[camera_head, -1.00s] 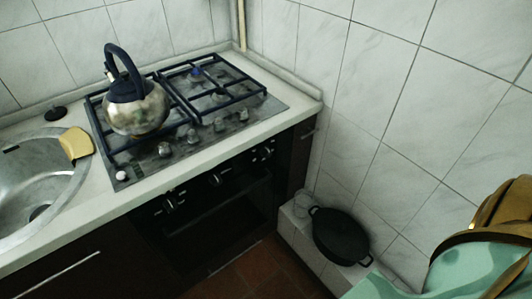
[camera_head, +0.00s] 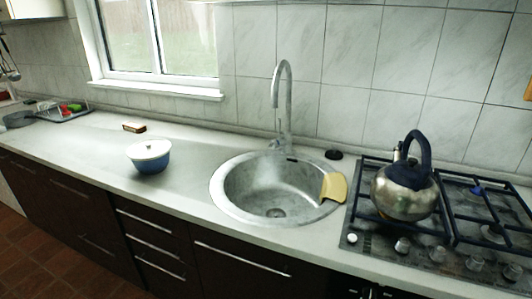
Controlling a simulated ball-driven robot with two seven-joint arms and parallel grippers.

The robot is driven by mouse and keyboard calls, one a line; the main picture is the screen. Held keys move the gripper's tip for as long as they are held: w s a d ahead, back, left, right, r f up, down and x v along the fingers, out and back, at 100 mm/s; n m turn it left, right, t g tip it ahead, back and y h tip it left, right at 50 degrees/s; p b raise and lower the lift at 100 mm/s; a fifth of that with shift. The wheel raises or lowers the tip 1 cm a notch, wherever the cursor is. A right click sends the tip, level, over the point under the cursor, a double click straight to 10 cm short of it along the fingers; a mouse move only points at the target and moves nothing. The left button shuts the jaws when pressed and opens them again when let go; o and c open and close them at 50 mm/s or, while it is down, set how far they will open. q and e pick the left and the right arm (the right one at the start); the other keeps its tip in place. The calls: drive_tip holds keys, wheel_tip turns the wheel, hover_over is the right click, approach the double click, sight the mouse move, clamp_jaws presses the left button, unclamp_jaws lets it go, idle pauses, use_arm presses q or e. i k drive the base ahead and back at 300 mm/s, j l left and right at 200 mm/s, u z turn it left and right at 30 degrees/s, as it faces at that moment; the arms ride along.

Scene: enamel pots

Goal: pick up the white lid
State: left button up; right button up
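A white lid (camera_head: 148,148) sits on a blue enamel pot (camera_head: 150,162) on the counter, left of the sink. The lid appears to cover the pot's opening. Neither of my grippers shows in the head view.
A round steel sink (camera_head: 228,204) with a tall tap (camera_head: 284,95) lies right of the pot, with a yellow cloth-like item (camera_head: 333,187) on its rim. A kettle (camera_head: 404,190) stands on the gas hob (camera_head: 440,248). A small brown box (camera_head: 134,127) lies behind the pot. The counter (camera_head: 80,160) left of the pot is clear.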

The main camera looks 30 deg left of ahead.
sight(151, 149)
drive_tip(key=i+j+u, duration=0.1)
drive_tip(key=j+u, duration=0.15)
drive_tip(key=u, duration=0.15)
drive_tip(key=i+j+u, duration=0.15)
drive_tip(key=u, duration=1.1)
